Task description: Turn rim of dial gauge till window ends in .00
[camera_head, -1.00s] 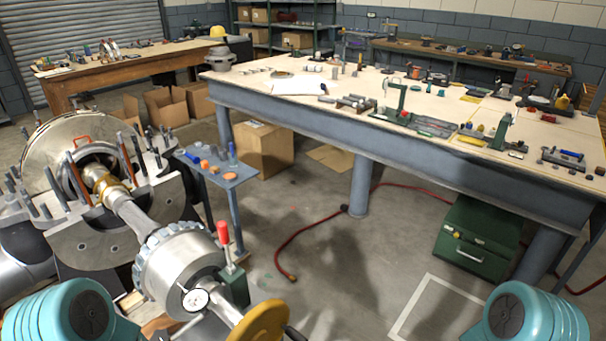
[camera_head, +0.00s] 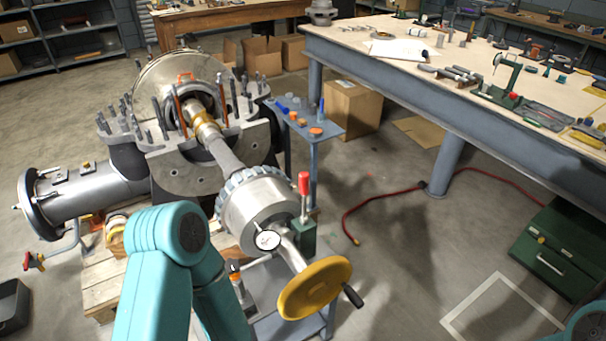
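The dial gauge (camera_head: 267,240) is a small round white-faced gauge in front of the machine's large toothed coupling (camera_head: 250,208). It sits beside the shaft end, near a green block (camera_head: 303,238) with a red-handled lever (camera_head: 304,184). Its face is too small to read the window or the rim marks. My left arm shows in teal at the lower left of the gauge, but its gripper is not visible. Only a teal piece of my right arm shows at the lower right corner; its gripper is out of view.
A yellow handwheel (camera_head: 314,288) with a dark crank handle stands just right of and below the gauge. A small blue side table (camera_head: 328,131) with parts stands behind. A large workbench (camera_head: 420,62) fills the upper right. A red hose (camera_head: 383,196) lies on the open floor.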

